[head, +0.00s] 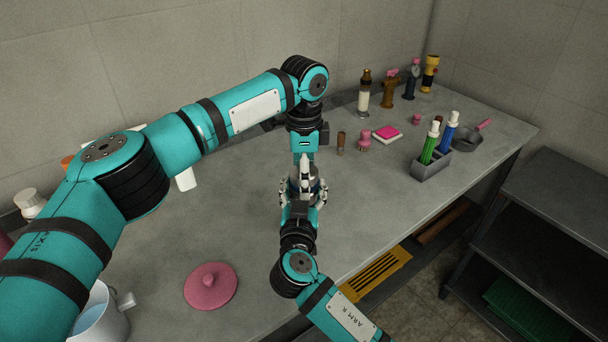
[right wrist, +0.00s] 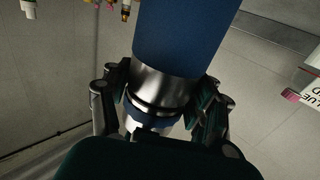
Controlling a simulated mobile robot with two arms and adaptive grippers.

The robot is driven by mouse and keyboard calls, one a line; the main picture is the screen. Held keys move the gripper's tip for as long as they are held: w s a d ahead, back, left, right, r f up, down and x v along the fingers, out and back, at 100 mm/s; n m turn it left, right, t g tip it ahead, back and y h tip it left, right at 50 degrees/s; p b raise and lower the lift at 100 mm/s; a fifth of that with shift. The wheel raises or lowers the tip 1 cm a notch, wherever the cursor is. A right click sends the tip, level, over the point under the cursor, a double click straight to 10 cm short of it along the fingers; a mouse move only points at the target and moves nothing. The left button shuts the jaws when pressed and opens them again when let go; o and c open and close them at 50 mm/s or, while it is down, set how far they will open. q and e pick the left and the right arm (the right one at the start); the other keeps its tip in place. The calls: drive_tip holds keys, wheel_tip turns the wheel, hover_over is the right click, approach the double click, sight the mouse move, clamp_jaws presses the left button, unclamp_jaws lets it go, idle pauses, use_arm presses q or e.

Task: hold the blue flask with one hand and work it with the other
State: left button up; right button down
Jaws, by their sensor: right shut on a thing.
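The blue flask (right wrist: 180,38) fills the top middle of the right wrist view, with a shiny metal band below its blue body. My right gripper (right wrist: 160,112) has its fingers on both sides of this banded part and is shut on it. In the head view my right gripper (head: 302,194) is above the counter, and the flask is mostly hidden between the two grippers. My left gripper (head: 304,163) comes in from the far side and points at the flask. Its fingers are seen edge-on, so whether they are apart or touch the flask cannot be told.
A pink lid (head: 211,287) and a white pot (head: 101,318) are at the front left of the counter. A grey holder (head: 431,168) with green and blue bottles stands right, near a grey pan (head: 466,140). Several fittings line the back. Bare counter lies around the grippers.

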use_arm(q)
wheel_tip(320, 180, up, 4)
drive_tip(key=shift+r, duration=0.35)
drive_tip(key=shift+c, duration=1.3)
wheel_tip(320, 180, up, 2)
drive_tip(key=m, duration=0.3)
drive_tip(key=shift+m, duration=0.4)
drive_tip(key=shift+r+m, duration=0.5)
drive_tip(key=shift+m, duration=0.9)
wheel_tip(320, 180, down, 8)
drive_tip(key=shift+r, duration=0.15)
